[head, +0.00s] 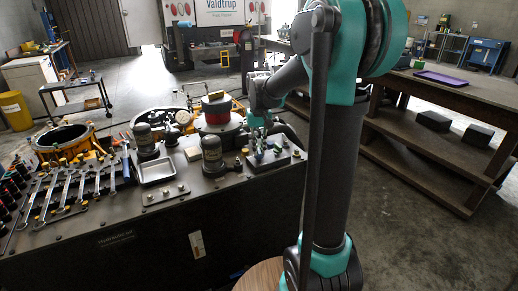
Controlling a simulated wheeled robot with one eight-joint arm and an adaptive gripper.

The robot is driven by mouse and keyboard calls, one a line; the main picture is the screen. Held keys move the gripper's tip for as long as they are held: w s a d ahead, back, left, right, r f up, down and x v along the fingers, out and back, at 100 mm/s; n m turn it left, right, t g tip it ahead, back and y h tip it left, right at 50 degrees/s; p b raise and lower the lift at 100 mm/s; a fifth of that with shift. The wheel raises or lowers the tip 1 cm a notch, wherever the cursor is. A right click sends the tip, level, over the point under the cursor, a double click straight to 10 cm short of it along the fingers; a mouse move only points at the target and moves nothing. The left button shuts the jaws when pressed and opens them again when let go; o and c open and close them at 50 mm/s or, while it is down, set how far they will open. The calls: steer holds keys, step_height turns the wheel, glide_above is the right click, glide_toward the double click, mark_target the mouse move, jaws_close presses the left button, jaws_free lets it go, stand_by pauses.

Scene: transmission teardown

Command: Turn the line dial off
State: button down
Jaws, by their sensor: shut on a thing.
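My gripper (261,127) is small and partly seen in the head view, at the end of my arm, pointing down over the back right of the dark workbench (130,237). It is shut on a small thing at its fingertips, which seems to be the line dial. The dial itself is too small and covered to make out, and its setting cannot be read. Just in front of the gripper is a dark block (272,160) with several small knobs and fittings.
A yellow-rimmed ring housing (62,137) is at left. A wooden table (450,90) stands at right, with clear floor before it.

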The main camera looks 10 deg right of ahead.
mark_target(259, 151)
steer(key=shift+n, duration=1.5)
steer(key=c, duration=1.6)
jaws_free()
step_height(259, 151, up, 12)
steer(key=shift+r, duration=0.1)
